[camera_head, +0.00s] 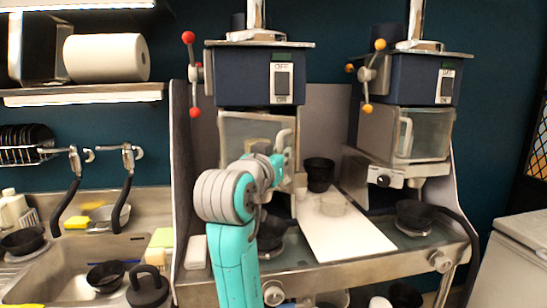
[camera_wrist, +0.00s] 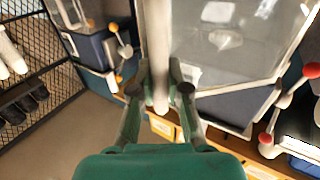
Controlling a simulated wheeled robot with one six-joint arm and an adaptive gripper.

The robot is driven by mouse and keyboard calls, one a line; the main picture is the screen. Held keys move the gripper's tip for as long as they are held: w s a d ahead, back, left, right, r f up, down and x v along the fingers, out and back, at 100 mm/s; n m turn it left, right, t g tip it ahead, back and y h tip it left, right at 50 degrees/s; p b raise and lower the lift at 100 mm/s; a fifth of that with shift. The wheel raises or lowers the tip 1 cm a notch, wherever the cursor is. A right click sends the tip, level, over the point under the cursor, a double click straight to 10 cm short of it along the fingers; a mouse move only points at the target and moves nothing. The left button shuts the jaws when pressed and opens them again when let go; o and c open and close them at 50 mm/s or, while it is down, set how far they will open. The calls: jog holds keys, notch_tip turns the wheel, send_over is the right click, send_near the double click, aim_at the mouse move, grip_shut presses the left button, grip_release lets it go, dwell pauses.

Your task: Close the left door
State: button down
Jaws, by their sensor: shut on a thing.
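The left door (camera_head: 236,130) is a glass-fronted panel with a metal frame on the left blue machine. Its lower part is hidden behind my arm, and I cannot tell how far it stands open. Its pale handle (camera_head: 284,138) is at the right side of the door. In the wrist view the glass of the left door (camera_wrist: 225,45) fills the upper right, and the handle (camera_wrist: 156,50) runs down between my fingers. My gripper (camera_head: 279,167) is at the handle; in the wrist view my gripper (camera_wrist: 160,92) is shut on it.
The right machine (camera_head: 420,130) stands to the right with its own glass door. A white board (camera_head: 345,235) lies between the machines, with a black cup (camera_head: 319,174) behind it. Red-balled (camera_head: 188,38) and yellow-balled levers stick out beside the machines. A sink (camera_head: 70,270) is at left.

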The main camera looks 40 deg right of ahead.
jog(key=w+d+n+t+y, duration=0.3)
jog(key=d+t, duration=0.1)
jog(key=d, duration=0.4)
jog(key=w+d+n+t+y, duration=0.3)
jog(key=d+n+t+y, duration=0.1)
jog(key=d, duration=0.3)
jog(key=shift+w+d+y, duration=0.3)
jog(key=shift+w+d, duration=0.05)
jog(key=shift+d, duration=0.05)
jog(key=c, duration=1.1)
grip_release()
jog(key=shift+d, duration=0.1)
jog(key=shift+c, duration=0.2)
jog(key=shift+w, duration=0.1)
jog(key=v, duration=1.2)
jog(key=shift+f, duration=0.2)
